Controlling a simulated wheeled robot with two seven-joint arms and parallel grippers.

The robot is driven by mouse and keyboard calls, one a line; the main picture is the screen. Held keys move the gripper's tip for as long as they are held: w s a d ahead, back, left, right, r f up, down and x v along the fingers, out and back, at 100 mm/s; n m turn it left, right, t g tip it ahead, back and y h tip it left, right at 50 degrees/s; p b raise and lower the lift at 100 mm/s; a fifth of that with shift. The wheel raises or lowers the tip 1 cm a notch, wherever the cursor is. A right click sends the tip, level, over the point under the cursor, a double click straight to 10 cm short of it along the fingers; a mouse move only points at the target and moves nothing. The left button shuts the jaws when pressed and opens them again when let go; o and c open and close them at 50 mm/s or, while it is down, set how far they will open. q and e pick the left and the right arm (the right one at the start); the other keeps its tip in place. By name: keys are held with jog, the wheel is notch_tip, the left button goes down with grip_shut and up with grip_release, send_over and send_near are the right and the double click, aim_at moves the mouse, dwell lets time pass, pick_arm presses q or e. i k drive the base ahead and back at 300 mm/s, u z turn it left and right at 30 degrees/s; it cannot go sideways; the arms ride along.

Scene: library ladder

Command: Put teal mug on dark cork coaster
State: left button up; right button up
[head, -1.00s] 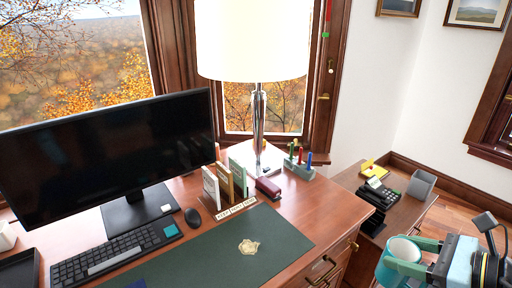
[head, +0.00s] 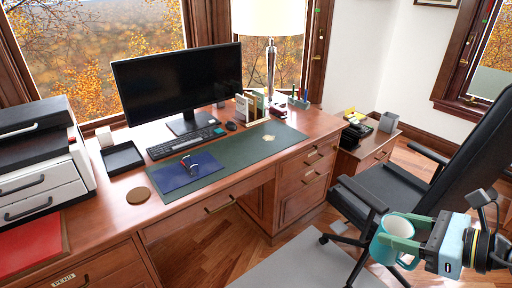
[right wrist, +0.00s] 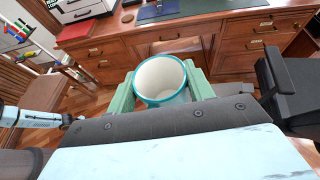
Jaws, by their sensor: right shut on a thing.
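The teal mug (head: 392,239), pale inside with a teal rim, is upright in my right gripper (head: 403,246). The right wrist view shows the mug (right wrist: 160,80) between the green fingers (right wrist: 160,92), which are shut on it. It is in the air in front of the desk, near the chair. A round brown cork coaster (head: 138,195) lies bare on the desktop at the left, beside the blue pad. It also shows small at the top of the right wrist view (right wrist: 127,18). The mug is well apart from the coaster, to its right.
A black tray (head: 122,158) stands behind the coaster, a printer (head: 40,165) to its left, and a red folder (head: 30,245) lies nearer the front-left. The blue pad (head: 185,172) holds a small dark object. A black office chair (head: 400,190) stands near my right arm.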

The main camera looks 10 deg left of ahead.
aim_at(140, 196)
jog(key=k, duration=0.2)
jog(key=u, duration=1.55)
jog(key=i, duration=1.65)
